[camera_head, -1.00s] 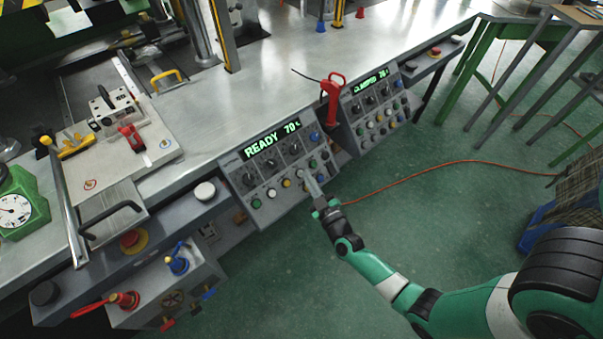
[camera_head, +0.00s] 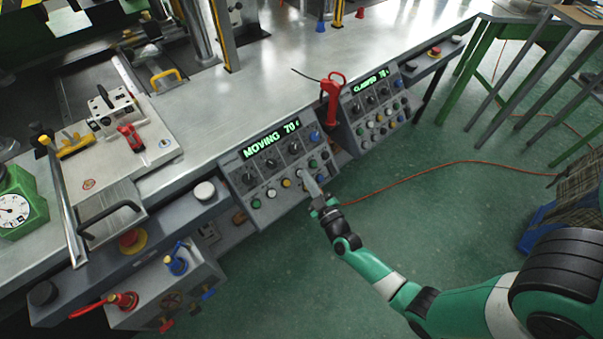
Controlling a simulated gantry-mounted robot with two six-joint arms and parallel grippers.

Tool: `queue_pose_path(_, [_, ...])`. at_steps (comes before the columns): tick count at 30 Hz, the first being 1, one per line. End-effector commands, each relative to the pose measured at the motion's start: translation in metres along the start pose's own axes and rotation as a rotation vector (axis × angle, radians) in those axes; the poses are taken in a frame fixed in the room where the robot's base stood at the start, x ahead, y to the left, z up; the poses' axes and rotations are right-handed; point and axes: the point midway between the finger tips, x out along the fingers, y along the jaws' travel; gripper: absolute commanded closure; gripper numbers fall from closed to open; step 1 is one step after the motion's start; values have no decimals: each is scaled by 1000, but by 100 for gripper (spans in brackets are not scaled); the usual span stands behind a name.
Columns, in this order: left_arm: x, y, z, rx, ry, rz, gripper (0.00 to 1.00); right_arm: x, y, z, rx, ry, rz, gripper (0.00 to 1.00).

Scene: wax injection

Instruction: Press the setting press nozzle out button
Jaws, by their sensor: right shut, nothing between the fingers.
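The left control panel (camera_head: 270,178) is on the front of the metal bench, and its green display (camera_head: 271,141) reads "MOVING 70". Its lower row holds a green button (camera_head: 256,203), a white button (camera_head: 271,193) and a yellow button (camera_head: 286,183). My right gripper (camera_head: 304,177) is shut and empty. Its fingertips are at the right end of this row, over a button they mostly hide. I cannot tell for sure that they touch it. My left gripper is not in view. Button labels are too small to read.
A second panel (camera_head: 376,112) to the right has a display reading "CLAMPED". A red-handled tool (camera_head: 331,98) stands between the panels. A red emergency button (camera_head: 131,240) and valve box (camera_head: 166,290) are at lower left. An orange cable (camera_head: 430,170) crosses the green floor.

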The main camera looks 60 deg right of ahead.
Motion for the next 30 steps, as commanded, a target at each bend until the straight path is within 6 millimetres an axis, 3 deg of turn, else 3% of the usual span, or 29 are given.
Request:
queue_pose_path(23, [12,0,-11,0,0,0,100,-12,9,-8,0,0,0,100])
queue_pose_path(30, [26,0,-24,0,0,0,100,-23,19,-21,-1,-1,-1,100])
